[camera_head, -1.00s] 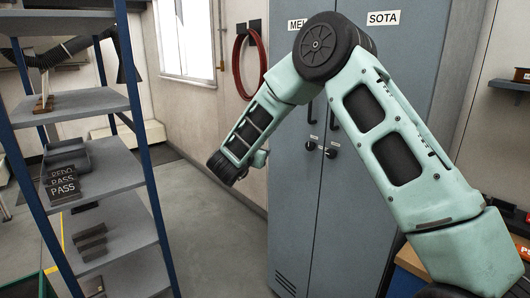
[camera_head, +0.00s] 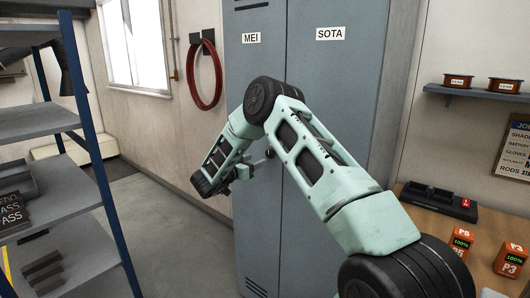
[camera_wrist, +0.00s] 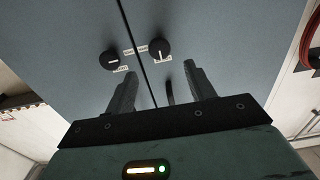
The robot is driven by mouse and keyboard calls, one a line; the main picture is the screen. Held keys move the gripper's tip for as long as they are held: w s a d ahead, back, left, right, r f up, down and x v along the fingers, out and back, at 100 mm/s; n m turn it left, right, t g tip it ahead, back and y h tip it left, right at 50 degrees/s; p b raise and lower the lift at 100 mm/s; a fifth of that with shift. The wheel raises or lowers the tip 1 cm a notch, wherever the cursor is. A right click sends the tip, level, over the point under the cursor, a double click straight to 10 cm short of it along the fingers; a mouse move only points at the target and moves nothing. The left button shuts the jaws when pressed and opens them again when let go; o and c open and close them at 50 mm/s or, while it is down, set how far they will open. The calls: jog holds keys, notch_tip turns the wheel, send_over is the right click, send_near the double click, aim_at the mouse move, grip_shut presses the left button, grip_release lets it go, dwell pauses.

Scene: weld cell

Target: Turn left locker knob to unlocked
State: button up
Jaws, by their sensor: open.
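The left locker, labelled MEI (camera_head: 251,38), and the right locker, labelled SOTA (camera_head: 330,33), have grey-blue doors side by side. The left locker knob (camera_head: 270,153) is a small dark knob just left of the seam, partly beside my arm. The wrist view is turned over, so this left knob (camera_wrist: 160,49) shows right of the seam, its pale pointer line about upright. The right locker knob (camera_wrist: 110,60) has its line nearly level. My gripper (camera_wrist: 160,88) is open and empty, facing the doors, apart from both knobs. In the head view my gripper (camera_head: 242,173) is small and partly hidden.
A dark door handle (camera_wrist: 169,93) shows between my fingers in the wrist view. A shelf rack (camera_head: 85,130) stands left. A red hose (camera_head: 205,75) hangs on the wall. A bench with orange boxes (camera_head: 511,259) is at right. Floor between rack and lockers is clear.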

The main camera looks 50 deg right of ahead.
aim_at(269, 154)
jog(key=d, duration=0.2)
jog(key=d+p, duration=0.1)
jog(key=d, duration=0.2)
jog(key=d+p, duration=0.1)
jog(key=d, duration=0.1)
jog(key=shift+w+d, duration=0.2)
jog(key=shift+w, duration=0.1)
jog(key=c, duration=0.9)
